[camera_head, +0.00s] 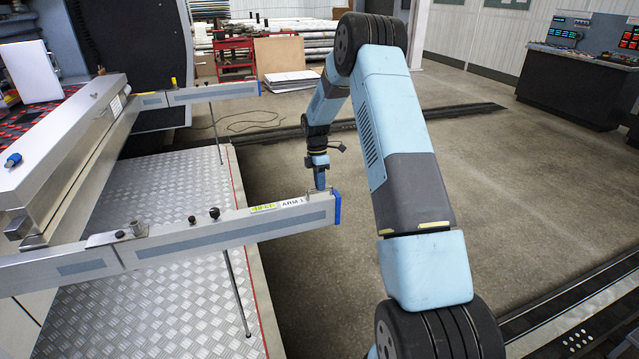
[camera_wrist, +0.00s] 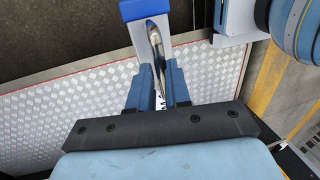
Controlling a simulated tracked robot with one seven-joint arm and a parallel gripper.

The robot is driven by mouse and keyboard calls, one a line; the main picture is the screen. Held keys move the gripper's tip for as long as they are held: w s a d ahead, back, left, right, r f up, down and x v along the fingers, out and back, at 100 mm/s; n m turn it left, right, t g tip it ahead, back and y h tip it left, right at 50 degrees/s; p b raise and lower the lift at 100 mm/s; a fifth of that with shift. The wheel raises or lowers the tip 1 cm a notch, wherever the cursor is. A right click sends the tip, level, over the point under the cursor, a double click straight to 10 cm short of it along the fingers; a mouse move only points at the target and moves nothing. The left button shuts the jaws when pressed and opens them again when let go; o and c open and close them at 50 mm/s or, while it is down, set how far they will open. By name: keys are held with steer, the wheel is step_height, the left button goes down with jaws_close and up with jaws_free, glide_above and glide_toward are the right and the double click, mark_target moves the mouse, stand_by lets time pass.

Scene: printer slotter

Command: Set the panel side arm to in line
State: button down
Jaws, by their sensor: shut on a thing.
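A long silver side arm (camera_head: 210,237) with a grey stripe, a yellow tag, an ARM label and a blue end cap (camera_head: 337,207) reaches out from the machine in the head view. A seam (camera_head: 118,256) and a small bracket part it from the shorter beam (camera_head: 60,268) at left; I cannot tell whether the two are exactly in line. My gripper (camera_head: 319,184) points down at the arm's outer end and is shut on a metal handle there. In the wrist view the handle (camera_wrist: 155,45) runs up from between my fingers (camera_wrist: 159,82), near the blue cap (camera_wrist: 143,9).
A second, similar side arm (camera_head: 215,92) lies farther back. A thin rod (camera_head: 236,290) hangs below the near arm, over the tread-plate platform (camera_head: 165,285). The concrete floor (camera_head: 480,150) to the right is mostly clear. A control console (camera_head: 575,85) stands at the back right.

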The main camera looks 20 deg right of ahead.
steer(key=shift+w+r, duration=0.25)
steer(key=shift+w, duration=0.25)
steer(key=c, duration=1.3)
jaws_free()
steer(key=shift+w+f, duration=0.15)
steer(key=shift+o, duration=0.9)
steer(key=shift+s, duration=0.2)
steer(key=v, duration=1.3)
steer(key=shift+r, duration=0.3)
